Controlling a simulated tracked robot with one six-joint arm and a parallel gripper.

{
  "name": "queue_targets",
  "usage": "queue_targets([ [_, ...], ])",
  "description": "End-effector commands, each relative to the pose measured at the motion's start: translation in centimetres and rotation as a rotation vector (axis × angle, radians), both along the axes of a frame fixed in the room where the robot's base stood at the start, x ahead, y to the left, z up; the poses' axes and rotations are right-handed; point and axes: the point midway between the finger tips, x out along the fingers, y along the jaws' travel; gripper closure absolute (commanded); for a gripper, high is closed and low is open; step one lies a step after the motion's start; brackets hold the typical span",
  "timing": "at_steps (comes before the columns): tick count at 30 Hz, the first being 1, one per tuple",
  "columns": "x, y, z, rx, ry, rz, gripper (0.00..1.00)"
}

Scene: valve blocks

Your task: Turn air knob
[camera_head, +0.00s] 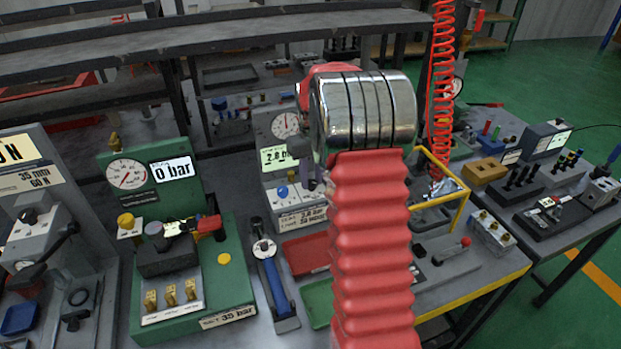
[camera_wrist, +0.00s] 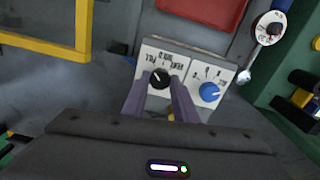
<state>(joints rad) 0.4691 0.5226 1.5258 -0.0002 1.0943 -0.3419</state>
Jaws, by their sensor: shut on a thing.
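A grey valve block with a light sloped face carries a black knob (camera_wrist: 159,78) and a blue knob (camera_wrist: 209,92) in the wrist view. Dark lettering, seen upside down, surrounds the black knob. My gripper (camera_wrist: 159,84) has its two fingers on either side of the black knob and is shut on it. The blue knob stands clear to the right of the fingers. In the head view the blue knob (camera_head: 282,190) shows below a pale display reading about 2.8. My gripper (camera_head: 312,178) there is mostly hidden behind my red and chrome arm, which also hides the black knob.
A green gauge block (camera_head: 190,270) reading 0 bar stands to the left. A blue-handled tool (camera_head: 275,285) and red tray (camera_head: 305,254) lie near the valve block. A yellow frame (camera_head: 462,205) stands to the right. A red coiled hose (camera_head: 441,80) hangs behind.

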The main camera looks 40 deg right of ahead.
Motion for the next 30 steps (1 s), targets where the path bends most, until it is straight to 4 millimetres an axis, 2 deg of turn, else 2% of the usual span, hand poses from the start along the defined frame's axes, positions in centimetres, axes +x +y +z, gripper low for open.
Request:
queue_targets([
  [2, 0.4, 0.0, 0.3, -0.004, -0.014, 0.001, 0.96],
  [3, 0.4, 0.0, 0.3, -0.004, -0.014, 0.001, 0.73],
  [10, 0.2, 0.0, 0.2, -0.002, -0.007, 0.000, 0.57],
  [22, 0.1, 0.0, 0.6, -0.002, -0.004, -0.001, 0.55],
  [26, 0.1, -0.1, 1.9, -0.002, -0.005, -0.001, 0.55],
  [30, 0.2, -0.1, 4.1, -0.003, -0.006, -0.001, 0.55],
])
